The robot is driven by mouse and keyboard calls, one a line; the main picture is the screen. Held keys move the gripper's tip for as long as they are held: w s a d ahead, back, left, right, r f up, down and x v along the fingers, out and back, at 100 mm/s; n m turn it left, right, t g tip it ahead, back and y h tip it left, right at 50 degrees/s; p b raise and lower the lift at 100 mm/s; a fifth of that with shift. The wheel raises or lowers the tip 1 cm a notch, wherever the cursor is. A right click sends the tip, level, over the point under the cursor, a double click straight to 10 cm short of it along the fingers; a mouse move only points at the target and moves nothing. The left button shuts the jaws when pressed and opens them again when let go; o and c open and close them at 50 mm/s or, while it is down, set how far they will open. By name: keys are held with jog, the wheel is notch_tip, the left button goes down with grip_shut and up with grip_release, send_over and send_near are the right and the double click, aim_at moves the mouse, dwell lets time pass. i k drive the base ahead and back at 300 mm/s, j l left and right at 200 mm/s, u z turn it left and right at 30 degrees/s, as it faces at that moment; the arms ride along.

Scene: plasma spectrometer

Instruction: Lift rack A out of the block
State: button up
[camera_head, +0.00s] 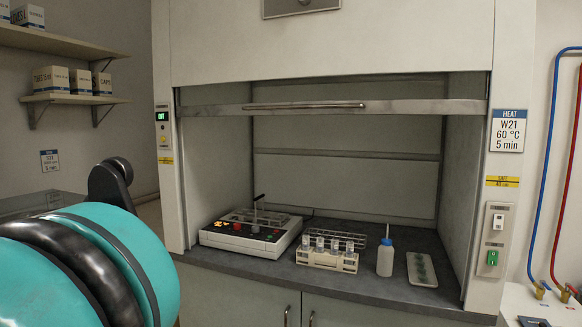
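The block (228,241) is a white heater unit with coloured buttons on its front, on the left of the fume hood's dark worktop. A grey rack (245,217) with an upright black-topped handle (258,203) sits in its top. I cannot read a letter on it, so I cannot confirm that it is rack A. A pale rack (326,261) with several clear tubes stands on the worktop to the right of the block. My gripper is out of view; only teal and black parts of my arm show at the lower left.
The hood sash (345,106) is raised, leaving a wide opening. A wire rack (340,236) stands behind the tube rack. A blue-capped white bottle (385,258) and a pale tray (421,269) are to the right. The hood's left post (167,190) stands near my arm.

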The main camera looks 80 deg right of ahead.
aim_at(258, 217)
jog(key=i+z, duration=0.25)
jog(key=z, duration=0.15)
jog(key=i+j+z, duration=0.1)
jog(key=z, duration=0.35)
jog(key=i+j+z, duration=0.2)
jog(key=z, duration=0.2)
jog(key=i+z, duration=0.1)
jog(key=z, duration=2.1)
jog(key=i+l+u, duration=0.55)
jog(key=i+l, duration=0.15)
